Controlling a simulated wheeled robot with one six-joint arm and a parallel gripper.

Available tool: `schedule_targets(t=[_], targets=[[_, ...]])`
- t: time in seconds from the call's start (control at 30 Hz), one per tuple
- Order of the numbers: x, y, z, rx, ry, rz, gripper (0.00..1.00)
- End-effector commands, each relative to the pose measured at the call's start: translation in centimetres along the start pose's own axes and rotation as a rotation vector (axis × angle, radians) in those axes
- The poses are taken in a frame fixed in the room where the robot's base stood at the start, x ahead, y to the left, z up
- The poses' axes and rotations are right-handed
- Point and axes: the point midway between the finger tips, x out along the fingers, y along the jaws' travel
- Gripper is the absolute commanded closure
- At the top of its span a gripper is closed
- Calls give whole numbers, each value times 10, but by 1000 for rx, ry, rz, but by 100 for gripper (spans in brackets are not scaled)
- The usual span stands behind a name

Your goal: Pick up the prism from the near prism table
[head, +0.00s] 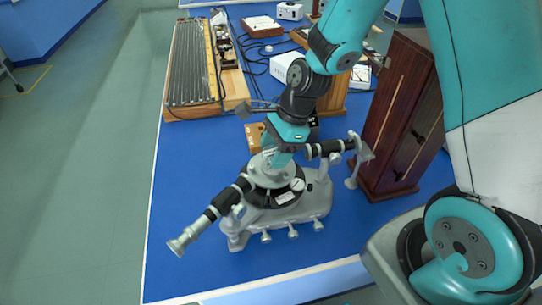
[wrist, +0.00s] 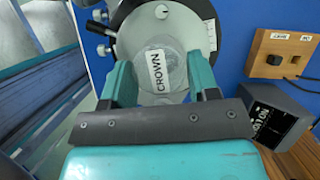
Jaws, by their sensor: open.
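The prism (wrist: 172,72) is a clear, glassy piece with a white label reading CROWN. It sits on the pale round prism table (wrist: 141,38) of the near spectrometer. My gripper (wrist: 160,68) is open above it, with one teal finger on each side of the prism and gaps visible between. In the head view my gripper (head: 281,150) points down over the prism table (head: 259,170) and hides most of the prism. I cannot tell exactly how far down the fingers reach.
The spectrometer's telescope (head: 215,207) sticks out to the lower left and its other tube (head: 322,149) to the right. A tall dark wooden cabinet (head: 400,120) stands close on the right. A small wooden box (wrist: 280,55) lies behind. Blue bench is clear at left.

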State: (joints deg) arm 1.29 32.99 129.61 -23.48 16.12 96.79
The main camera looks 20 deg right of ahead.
Motion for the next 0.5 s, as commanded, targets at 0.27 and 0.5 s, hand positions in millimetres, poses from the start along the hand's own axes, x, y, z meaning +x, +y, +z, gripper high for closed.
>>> schedule_targets(t=[0.27,0.5], targets=[[19,0,0,0,0,-1,45],[19,0,0,0,0,-1,70]])
